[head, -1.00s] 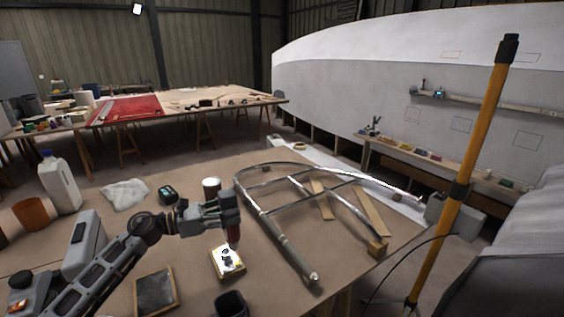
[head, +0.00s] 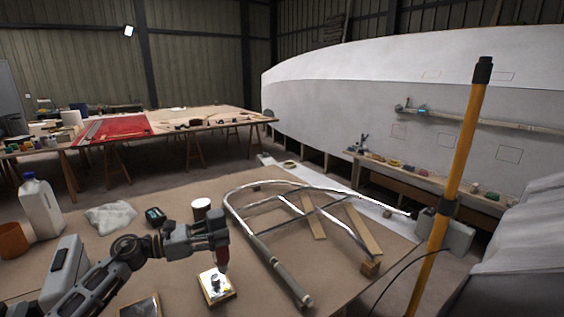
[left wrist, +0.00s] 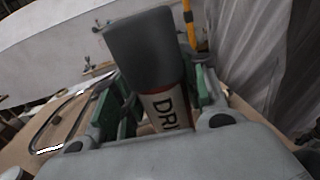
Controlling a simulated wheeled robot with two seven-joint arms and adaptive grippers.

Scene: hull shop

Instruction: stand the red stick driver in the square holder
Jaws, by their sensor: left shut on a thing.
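My left gripper (head: 214,236) is shut on the red stick driver (head: 222,260), which hangs from it roughly upright with its red part downward. In the left wrist view the driver (left wrist: 165,105) has a dark grey end, a red band and a white label with dark letters, between the green-padded fingers. A small square piece with a wooden rim and bright top (head: 231,296), perhaps the square holder, lies on the bench just below the driver. The driver's lower end appears above it; the exact gap is unclear. My right gripper is not in view.
A curved metal tube frame (head: 272,262) lies to the right on the brown bench (head: 110,262). A can (head: 201,209), a cloth (head: 110,217) and a white jug (head: 40,208) stand behind and left. A dark framed square (head: 140,308) is at the near edge. A yellow pole (head: 455,170) rises at right.

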